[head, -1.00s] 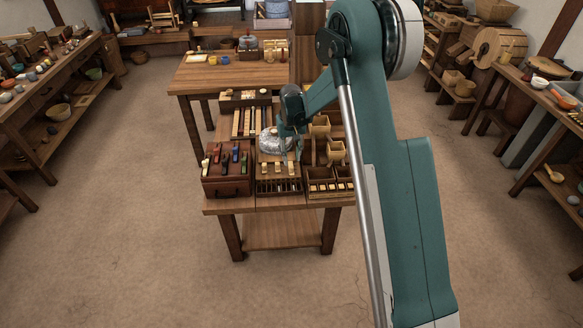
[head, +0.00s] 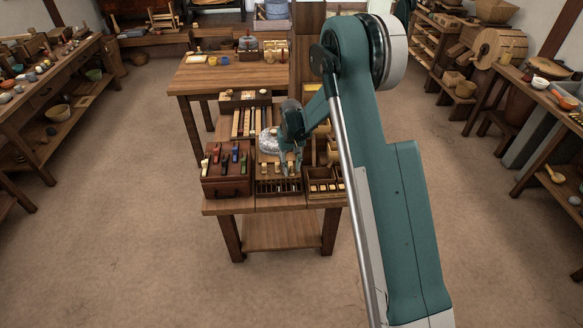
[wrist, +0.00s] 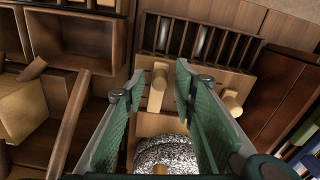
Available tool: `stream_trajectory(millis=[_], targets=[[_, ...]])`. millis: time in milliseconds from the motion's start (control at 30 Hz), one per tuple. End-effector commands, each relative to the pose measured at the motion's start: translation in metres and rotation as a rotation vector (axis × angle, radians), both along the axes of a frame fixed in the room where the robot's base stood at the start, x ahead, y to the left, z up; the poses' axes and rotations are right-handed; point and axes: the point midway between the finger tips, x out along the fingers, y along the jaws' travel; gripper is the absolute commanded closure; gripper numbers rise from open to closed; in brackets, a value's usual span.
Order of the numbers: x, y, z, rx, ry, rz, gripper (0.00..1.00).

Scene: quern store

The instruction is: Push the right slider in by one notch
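A wooden slider unit (head: 272,187) stands at the front of the low table, with a row of pale slider knobs above a dark slotted front. In the wrist view, its slotted rack (wrist: 205,42) shows grey bars in some slots. The right slider (wrist: 157,86), a pale wooden peg, stands between my fingers. Another pale slider (wrist: 232,102) shows beside my right-hand finger. My gripper (wrist: 160,70) is open, with a finger on each side of the right slider; I cannot tell whether either touches it. In the head view, my gripper (head: 291,170) is over the unit's right end.
A speckled grey stone (head: 269,141) lies just behind the sliders. A dark box with coloured levers (head: 227,185) stands to the left. Wooden compartment boxes (head: 324,190) stand close on the right, and their walls show in the wrist view (wrist: 72,40).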

Motion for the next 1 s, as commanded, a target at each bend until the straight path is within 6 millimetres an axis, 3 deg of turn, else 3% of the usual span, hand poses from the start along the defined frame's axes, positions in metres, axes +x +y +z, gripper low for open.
stream_trajectory(millis=[33,200,367,633,933,967,1000], targets=[[0.0,0.0,0.0,0.0,0.0,0.0,0.79],[0.0,0.0,0.0,0.0,0.0,0.0,1.0],[0.001,0.0,0.0,0.0,0.0,0.0,1.0],[0.024,0.001,0.0,0.0,0.0,0.0,1.0],[0.025,0.001,0.0,0.0,0.0,0.001,1.0],[0.025,0.001,0.0,0.0,0.0,0.001,0.84],[0.025,0.001,0.0,0.0,0.0,0.001,0.78]])
